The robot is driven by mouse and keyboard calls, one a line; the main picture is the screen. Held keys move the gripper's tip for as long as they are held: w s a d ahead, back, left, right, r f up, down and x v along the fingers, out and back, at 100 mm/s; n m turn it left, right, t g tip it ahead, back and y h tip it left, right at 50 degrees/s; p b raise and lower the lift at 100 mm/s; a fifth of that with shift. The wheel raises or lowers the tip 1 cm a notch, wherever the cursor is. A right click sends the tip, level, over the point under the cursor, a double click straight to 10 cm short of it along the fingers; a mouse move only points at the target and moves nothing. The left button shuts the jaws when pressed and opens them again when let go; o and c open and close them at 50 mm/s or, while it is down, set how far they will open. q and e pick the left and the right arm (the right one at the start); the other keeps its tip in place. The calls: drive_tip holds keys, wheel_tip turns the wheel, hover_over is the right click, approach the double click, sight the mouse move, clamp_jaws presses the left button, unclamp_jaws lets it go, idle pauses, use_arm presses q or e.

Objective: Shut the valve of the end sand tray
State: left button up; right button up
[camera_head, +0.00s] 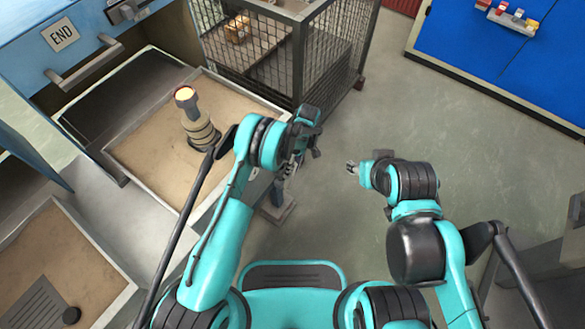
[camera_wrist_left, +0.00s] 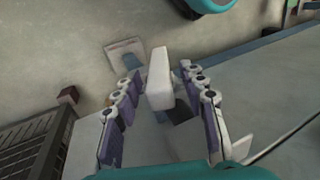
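The end sand tray (camera_head: 146,181) is pulled out under the blue cabinet front with the END label (camera_head: 60,35). A stacked round piece with a reddish-white top (camera_head: 187,97) stands on its sand. My left gripper (camera_head: 290,168) is at the tray's front right corner. In the left wrist view, a pale bar (camera_wrist_left: 159,82), which looks like the valve's handle, lies between the fingers of my left gripper (camera_wrist_left: 160,78). The fingers are apart, with gaps on both sides of the bar. The valve body is mostly hidden. My right gripper (camera_head: 353,168) is over bare floor, too small to judge.
Another sand tray (camera_head: 100,285) is at lower left. A post foot (camera_head: 277,212) stands below the tray corner. The floor (camera_head: 420,120) to the right is clear.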

use_arm(q)
drive_tip(key=v, duration=1.2)
